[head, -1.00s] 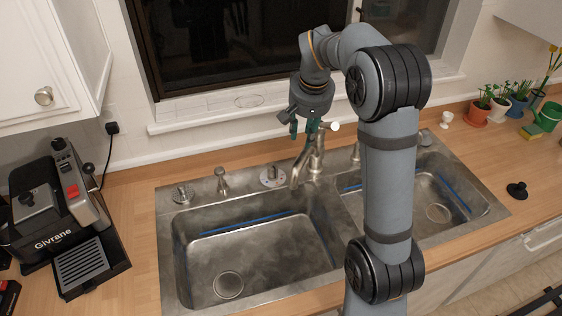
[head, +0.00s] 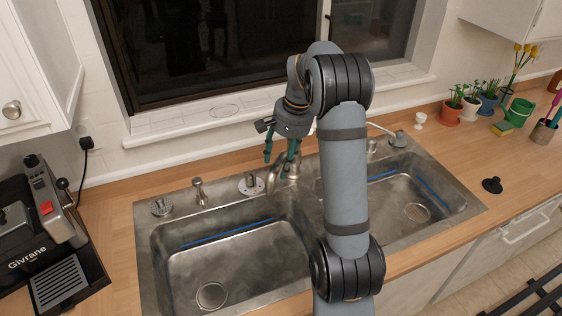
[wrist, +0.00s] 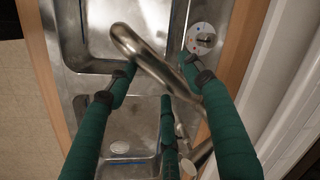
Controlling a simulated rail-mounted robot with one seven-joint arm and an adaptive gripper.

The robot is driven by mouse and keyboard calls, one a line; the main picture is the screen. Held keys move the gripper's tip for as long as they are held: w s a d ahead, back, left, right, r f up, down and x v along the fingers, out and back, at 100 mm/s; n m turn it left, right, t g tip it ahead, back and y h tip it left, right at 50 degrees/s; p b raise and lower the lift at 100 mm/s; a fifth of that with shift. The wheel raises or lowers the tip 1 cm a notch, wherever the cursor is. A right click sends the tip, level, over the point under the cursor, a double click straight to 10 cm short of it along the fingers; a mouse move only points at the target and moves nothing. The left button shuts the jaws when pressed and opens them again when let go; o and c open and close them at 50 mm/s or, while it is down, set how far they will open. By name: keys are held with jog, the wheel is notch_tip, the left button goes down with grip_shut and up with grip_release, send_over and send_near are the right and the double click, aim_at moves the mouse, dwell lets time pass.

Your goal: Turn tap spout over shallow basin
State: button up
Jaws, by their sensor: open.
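The metal tap spout (head: 273,183) curves over the back right part of the left basin (head: 190,265) in the head view. In the wrist view the spout (wrist: 145,50) runs diagonally between the green fingers of my gripper (wrist: 158,70). My gripper (head: 281,158) is open, fingers pointing down around the upper tap; contact is unclear. The right basin (head: 425,185) is partly hidden by my arm. I cannot tell which basin is shallower. The tap base is partly hidden behind my gripper.
A round control plate (head: 252,184), a soap pump (head: 200,192) and a small round fitting (head: 162,206) stand along the back sink rim. A window sill (head: 230,110) is close behind. A coffee machine (head: 45,215) is at the left, potted plants (head: 470,105) at the right.

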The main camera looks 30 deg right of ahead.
jog(key=shift+f, duration=0.45)
grip_shut()
dwell(0.6)
